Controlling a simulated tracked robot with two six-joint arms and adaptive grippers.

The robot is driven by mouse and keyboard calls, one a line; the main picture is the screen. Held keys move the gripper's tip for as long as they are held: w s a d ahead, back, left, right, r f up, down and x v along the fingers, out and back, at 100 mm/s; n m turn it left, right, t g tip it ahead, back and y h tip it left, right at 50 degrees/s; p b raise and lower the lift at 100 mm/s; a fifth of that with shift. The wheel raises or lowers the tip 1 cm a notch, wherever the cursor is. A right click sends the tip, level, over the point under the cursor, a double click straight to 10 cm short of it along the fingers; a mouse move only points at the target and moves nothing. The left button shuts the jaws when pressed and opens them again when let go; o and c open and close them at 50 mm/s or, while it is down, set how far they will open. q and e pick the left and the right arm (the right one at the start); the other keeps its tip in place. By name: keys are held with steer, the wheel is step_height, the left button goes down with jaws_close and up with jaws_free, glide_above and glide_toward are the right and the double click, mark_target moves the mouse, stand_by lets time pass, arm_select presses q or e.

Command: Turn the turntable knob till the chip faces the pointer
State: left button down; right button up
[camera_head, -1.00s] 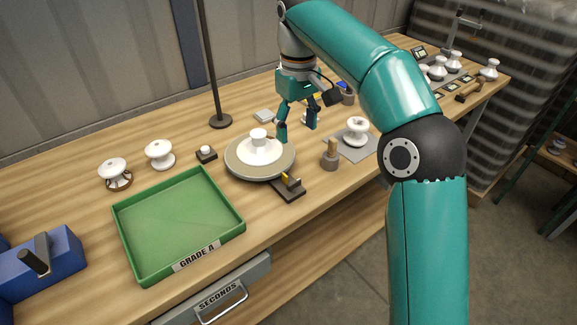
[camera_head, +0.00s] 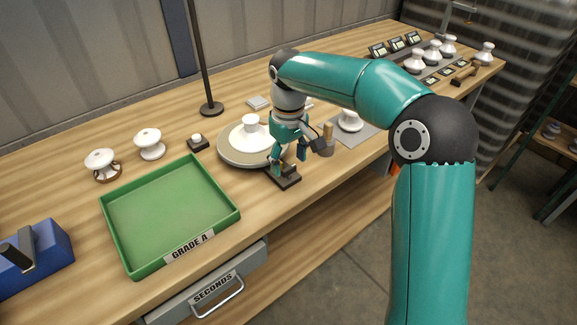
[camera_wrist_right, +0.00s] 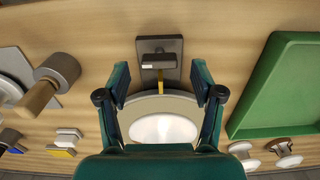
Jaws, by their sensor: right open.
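The round turntable (camera_head: 230,155) sits on the bench with a white insulator (camera_head: 249,130) on it. In the right wrist view, the turntable's rim (camera_wrist_right: 160,102) and the insulator (camera_wrist_right: 163,129) lie below and between the fingers. The pointer (camera_head: 287,181) is a dark block with a yellow tip at the turntable's front right edge. It also shows in the wrist view (camera_wrist_right: 160,48), with its tip towards the rim. My right gripper (camera_head: 288,158) is open and empty above the pointer and rim. I cannot make out a chip or a separate knob. My left gripper is out of view.
A green tray (camera_head: 187,250) is left of the turntable. A small button box (camera_head: 198,143) and two insulators (camera_head: 149,144) stand behind it. A wooden-handled tool in a grey holder (camera_head: 327,136) stands close right of the gripper. A pole (camera_head: 203,60) rises behind.

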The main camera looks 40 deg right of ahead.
steer(key=shift+f, duration=1)
steer(key=c, duration=1.1)
steer(key=shift+c, duration=0.2)
steer(key=shift+m, duration=0.3)
steer(key=m, duration=0.3)
steer(key=shift+r, duration=0.1)
steer(key=shift+m+p, duration=0.35)
steer(key=shift+m, duration=1.65)
